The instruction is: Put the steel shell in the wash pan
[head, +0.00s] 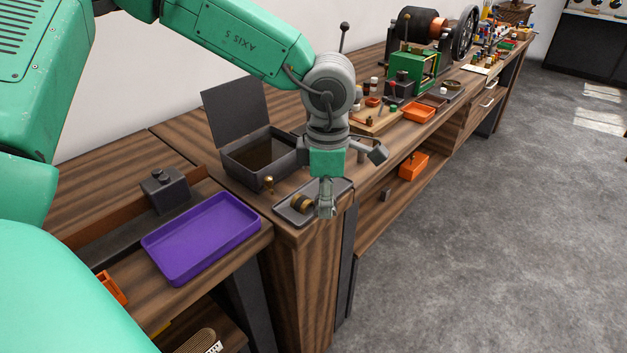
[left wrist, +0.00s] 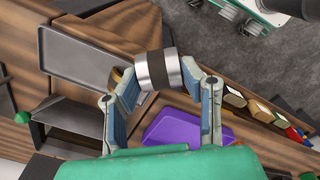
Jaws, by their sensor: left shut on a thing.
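My left gripper (head: 327,200) hangs over the front edge of the bench, beside a small grey tray. In the left wrist view its two fingers (left wrist: 165,82) are shut on the steel shell (left wrist: 172,67), a shiny short cylinder with a dark band. In the head view the shell cannot be made out clearly. A dark grey open pan (head: 284,160) with a raised lid, which looks like the wash pan, stands on the bench behind and left of the gripper. It also shows in the left wrist view (left wrist: 70,118). My right gripper is not in view.
The small grey tray (head: 284,214) has a brass and dark round part (head: 302,203) at it. A brass knob (head: 269,183) stands by the pan. A purple tray (head: 200,240) lies empty at left. A green machine (head: 408,72) and orange trays (head: 418,112) stand farther along the bench.

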